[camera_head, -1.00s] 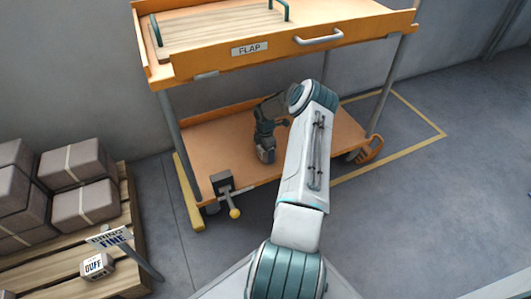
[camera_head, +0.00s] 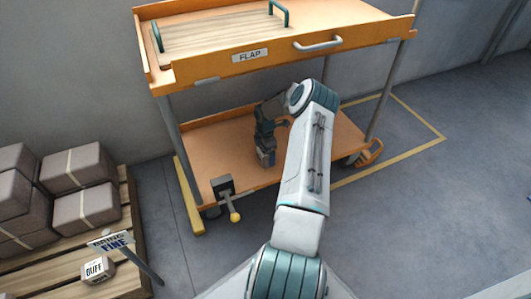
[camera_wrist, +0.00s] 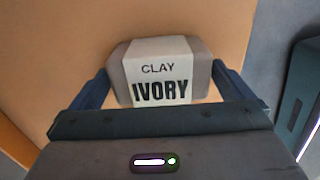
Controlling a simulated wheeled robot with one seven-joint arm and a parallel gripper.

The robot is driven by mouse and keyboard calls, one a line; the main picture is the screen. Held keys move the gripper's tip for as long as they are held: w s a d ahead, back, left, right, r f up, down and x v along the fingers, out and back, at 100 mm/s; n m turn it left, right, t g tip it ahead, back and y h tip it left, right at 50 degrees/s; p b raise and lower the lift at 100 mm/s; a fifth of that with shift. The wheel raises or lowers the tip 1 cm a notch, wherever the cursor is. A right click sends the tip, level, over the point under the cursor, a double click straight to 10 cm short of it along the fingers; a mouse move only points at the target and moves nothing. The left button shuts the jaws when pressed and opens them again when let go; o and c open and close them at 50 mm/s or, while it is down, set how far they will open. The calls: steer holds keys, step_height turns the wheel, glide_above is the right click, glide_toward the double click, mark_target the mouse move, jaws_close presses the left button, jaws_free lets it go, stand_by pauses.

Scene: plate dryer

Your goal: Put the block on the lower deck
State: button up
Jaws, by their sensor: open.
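The block (camera_wrist: 165,70) is grey with a pale band reading "CLAY IVORY". In the wrist view it lies over the orange lower deck, between the two fingers of my gripper (camera_wrist: 165,80), and looks to be resting on the deck. The fingers are open, one on each side of the block; I cannot tell whether either touches it. In the head view my gripper (camera_head: 266,152) points down at the lower deck (camera_head: 218,145), near its front edge. The block is mostly hidden there.
The upper deck (camera_head: 210,70) with its "FLAP" front (camera_head: 250,55) and handle (camera_head: 318,43) overhangs the lower deck. A yellow-knobbed lever (camera_head: 235,216) stands at the front edge. The lower deck is clear left of my gripper.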

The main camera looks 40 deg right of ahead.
step_height(320, 180, up, 5)
steer(key=shift+r+p, duration=0.15)
steer(key=shift+p, duration=0.7)
